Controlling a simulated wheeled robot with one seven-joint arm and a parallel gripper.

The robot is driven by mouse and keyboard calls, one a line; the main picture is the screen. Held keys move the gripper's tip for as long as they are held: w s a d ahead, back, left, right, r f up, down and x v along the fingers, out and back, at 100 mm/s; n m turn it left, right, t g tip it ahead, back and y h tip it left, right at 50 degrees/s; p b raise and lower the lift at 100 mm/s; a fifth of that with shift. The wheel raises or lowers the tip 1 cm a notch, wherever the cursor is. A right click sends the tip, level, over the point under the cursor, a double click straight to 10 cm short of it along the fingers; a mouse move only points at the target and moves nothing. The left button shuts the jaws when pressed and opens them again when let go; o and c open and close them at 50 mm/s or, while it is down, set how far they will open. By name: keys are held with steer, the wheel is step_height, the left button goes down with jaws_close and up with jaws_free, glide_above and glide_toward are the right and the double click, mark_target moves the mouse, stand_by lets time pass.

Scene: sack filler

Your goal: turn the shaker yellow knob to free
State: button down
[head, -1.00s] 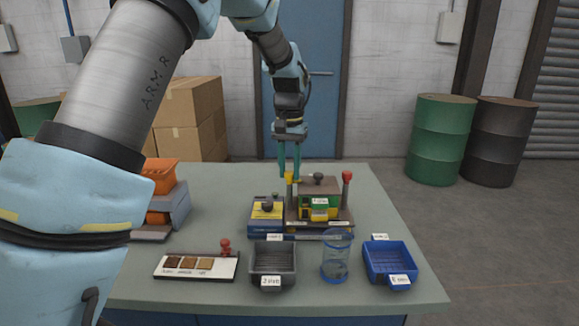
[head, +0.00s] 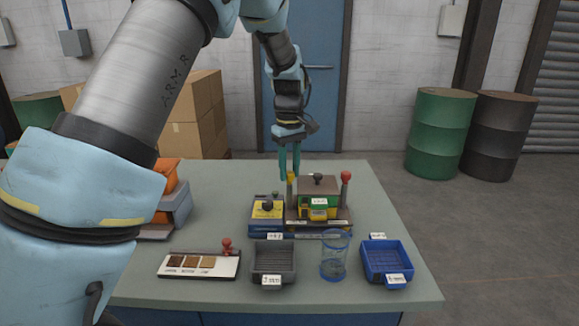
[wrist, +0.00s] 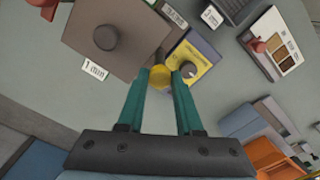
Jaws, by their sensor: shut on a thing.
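In the wrist view the round yellow knob (wrist: 160,77) sits between my two teal fingers. My gripper (head: 290,176) points straight down from above and is shut on the knob. It also shows in the wrist view (wrist: 160,75), with a fingertip on each side of the knob. I cannot read any mark that tells the knob's setting.
A red-topped post (head: 346,178) stands at the machine's right. A blue box with a yellow panel (head: 267,211) and dark knob sits close at left. A grey tray (head: 272,263), clear jar (head: 334,257), blue tray (head: 387,261) and sample board (head: 200,264) line the front. The table's back left is clear.

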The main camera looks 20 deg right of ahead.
mark_target(289, 172)
steer(key=shift+n, duration=1.1)
steer(key=shift+p, duration=0.3)
steer(key=c, duration=0.6)
jaws_free()
step_height(289, 172, up, 11)
steer(key=b, duration=0.2)
steer(key=shift+b, duration=0.35)
steer(key=shift+f, duration=0.1)
